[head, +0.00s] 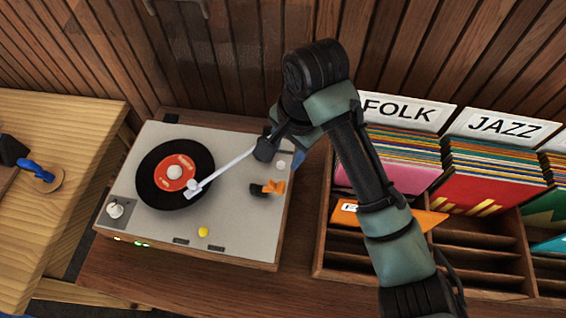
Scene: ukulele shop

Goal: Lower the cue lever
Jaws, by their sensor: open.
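The record player (225,226) stands on a wooden counter. A black record with a red label (161,178) lies on its platter. The silver tonearm (228,165) reaches from a dark pivot at the upper right to the record, its headshell over the label's edge. A small orange lever with a black base (274,187), which looks like the cue lever, sits on the deck's right side, below the pivot. My gripper (274,136) is open and empty by the pivot, above and apart from the lever in the picture. My wrist partly hides it, so its fingertips are unclear.
Right of the player is a wooden record crate (322,230) with FOLK (397,110) and JAZZ (504,127) signs. The deck also has a white knob (115,209) and a yellow button (203,232). A slatted wall stands behind; a wooden table (75,130) is at left.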

